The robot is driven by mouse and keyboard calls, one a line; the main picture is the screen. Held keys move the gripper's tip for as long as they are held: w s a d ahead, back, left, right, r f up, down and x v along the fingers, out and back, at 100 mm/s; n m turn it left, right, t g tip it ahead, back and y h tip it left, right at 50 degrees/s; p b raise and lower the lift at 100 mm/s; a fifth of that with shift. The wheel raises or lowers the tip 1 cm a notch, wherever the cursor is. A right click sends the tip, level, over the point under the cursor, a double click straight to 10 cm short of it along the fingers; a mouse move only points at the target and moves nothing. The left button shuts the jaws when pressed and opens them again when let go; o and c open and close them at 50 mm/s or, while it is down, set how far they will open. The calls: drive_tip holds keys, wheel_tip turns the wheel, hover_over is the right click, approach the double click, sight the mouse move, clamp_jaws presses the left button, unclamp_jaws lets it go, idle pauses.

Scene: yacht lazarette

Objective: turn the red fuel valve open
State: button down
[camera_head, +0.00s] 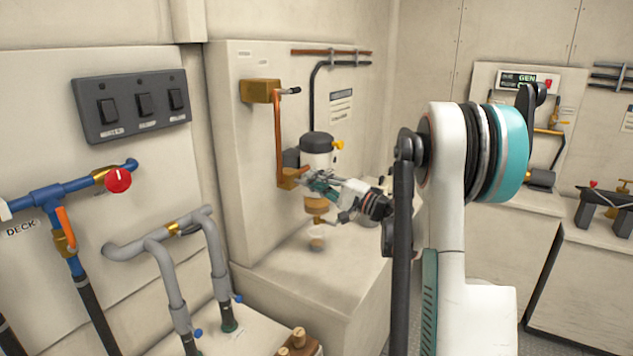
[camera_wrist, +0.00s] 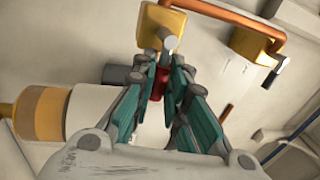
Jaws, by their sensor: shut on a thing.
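The red fuel valve's handle (camera_wrist: 159,87) shows in the wrist view between my fingers, below a brass valve body (camera_wrist: 160,25) with a grey stem. My gripper (camera_wrist: 159,76) is shut on this red handle, with the teal finger pads on both sides of it. In the head view my gripper (camera_head: 311,184) is at the lower brass valve body (camera_head: 289,179), at the foot of a copper pipe (camera_head: 278,135). The red handle is hidden there by my fingers. The handle's exact turn angle is hard to tell.
An upper brass valve (camera_head: 260,91) has a black lever. A fuel filter (camera_head: 317,152) with an amber bowl stands close beside my gripper. A red round knob (camera_head: 117,180) and an orange lever (camera_head: 66,229) sit on blue pipes at left.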

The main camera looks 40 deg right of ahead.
drive_tip(key=c, duration=1.6)
unclamp_jaws()
drive_tip(key=v, duration=1.2)
